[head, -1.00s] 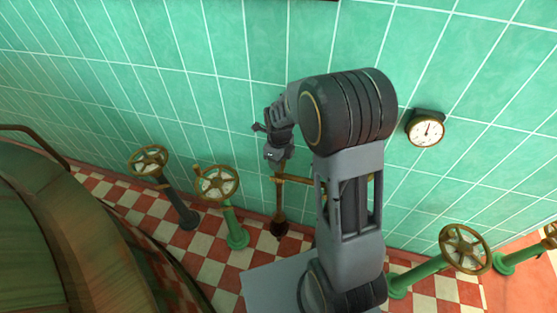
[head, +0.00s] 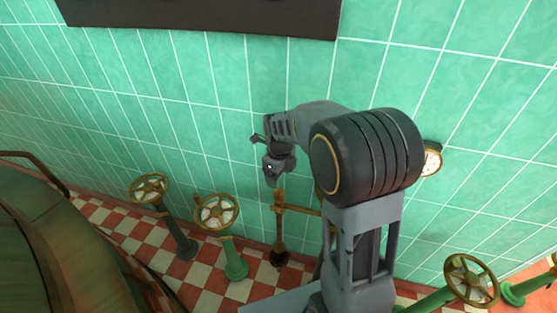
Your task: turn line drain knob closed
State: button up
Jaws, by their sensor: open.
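A thin upright brass pipe (head: 280,228) stands by the tiled wall, with a brass side branch (head: 302,210) running right behind my arm. I cannot make out a separate line drain knob on it; the top of the pipe is small and close below my gripper. My gripper (head: 269,168) is open, in front of the green wall, just above and slightly left of the pipe top. A small gap shows between them, and nothing is visible in the jaws. My forearm hides the right part of the branch.
Two handwheels on posts, one dark-posted (head: 150,188) and one green-posted (head: 217,211), stand left of the pipe. Another green-posted handwheel (head: 470,280) is at right. A gauge (head: 432,160) is partly behind my arm. A large copper vessel (head: 45,245) fills the lower left.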

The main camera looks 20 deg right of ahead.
notch_tip(320, 180, up, 6)
jog(key=shift+r, duration=0.2)
dwell(0.6)
